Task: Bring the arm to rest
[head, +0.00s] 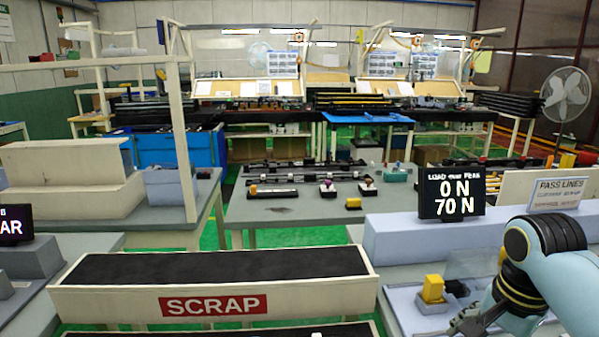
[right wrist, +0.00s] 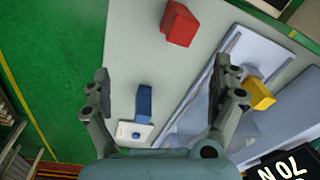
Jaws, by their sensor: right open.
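My right arm comes in from the right edge of the head view, with its dark gripper (head: 470,318) low over the pale fixture (head: 402,308). In the right wrist view this gripper (right wrist: 162,80) has its two fingers wide apart, with nothing held between them. A yellow block (head: 433,289) stands in the fixture, left of the gripper in the head view. It also shows in the right wrist view (right wrist: 260,94), beyond the right-hand finger. My left gripper is not in view.
A red block (right wrist: 179,23) and a blue piece on a white base (right wrist: 143,101) are on the table below the gripper. A display (head: 451,193) reads 0 N over 70 N. The SCRAP bin (head: 330,297) stands left of the fixture. Green floor (right wrist: 55,70) lies beyond the table edge.

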